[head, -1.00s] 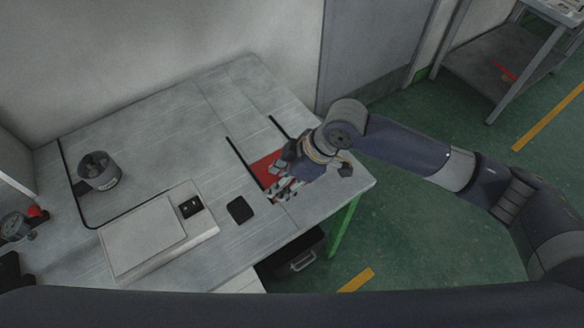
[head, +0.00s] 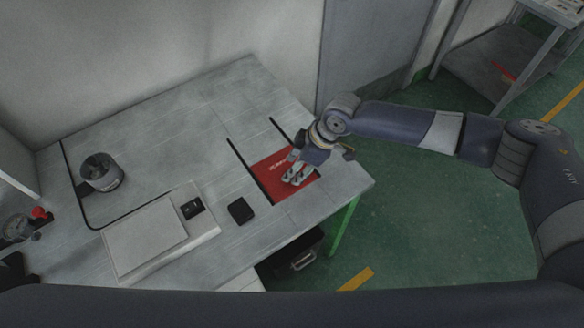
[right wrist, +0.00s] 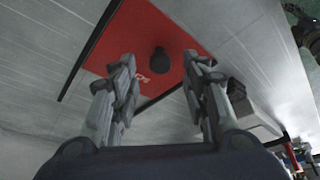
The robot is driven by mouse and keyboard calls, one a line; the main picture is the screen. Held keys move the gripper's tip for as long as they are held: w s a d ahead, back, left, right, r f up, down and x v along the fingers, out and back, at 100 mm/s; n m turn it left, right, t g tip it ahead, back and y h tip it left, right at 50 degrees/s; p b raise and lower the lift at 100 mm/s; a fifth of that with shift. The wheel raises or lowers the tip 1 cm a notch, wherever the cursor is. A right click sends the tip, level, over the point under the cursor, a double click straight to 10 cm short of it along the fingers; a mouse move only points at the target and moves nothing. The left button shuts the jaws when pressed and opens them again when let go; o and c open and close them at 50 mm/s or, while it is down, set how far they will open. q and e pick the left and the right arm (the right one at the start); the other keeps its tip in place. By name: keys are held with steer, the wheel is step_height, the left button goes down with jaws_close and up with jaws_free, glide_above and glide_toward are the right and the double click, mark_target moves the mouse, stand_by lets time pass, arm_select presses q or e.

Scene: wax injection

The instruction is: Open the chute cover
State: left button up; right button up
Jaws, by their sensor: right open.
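The chute cover appears to be a red panel (head: 268,180) with white lettering, lying between two black rails in the tabletop near its right front edge. It also fills the upper middle of the right wrist view (right wrist: 190,25). A dark round knob (right wrist: 158,60) stands on it. My right gripper (head: 292,177) is over the panel and hides part of it. In the right wrist view its two fingers (right wrist: 160,75) are spread wide and empty, with the knob showing between and beyond them. Whether they touch the panel cannot be told. I cannot make out my left gripper.
The grey table (head: 200,120) has free room behind the panel. A small black box (head: 241,210), a pale flat device (head: 150,235) and a grey cylindrical pot (head: 99,172) stand to the left. A black bin (head: 295,255) is below the front edge.

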steer(key=shift+x, duration=1.35)
jaws_close()
steer(key=shift+w+a+f+b, duration=0.1)
steer(key=shift+w+a+b, duration=0.1)
steer(key=shift+w+b, duration=0.15)
steer(key=w+a+b, duration=0.3)
steer(key=w+b, duration=0.2)
steer(key=w+a+b, duration=0.2)
steer(key=w+b, duration=0.1)
steer(key=shift+w+a+f, duration=0.1)
steer(key=shift+w+a, duration=0.15)
steer(key=shift+a, duration=0.05)
steer(key=shift+w+a+b, duration=0.35)
steer(key=shift+w+b, duration=0.15)
steer(key=shift+b, duration=0.05)
steer(key=shift+r, duration=0.25)
jaws_free()
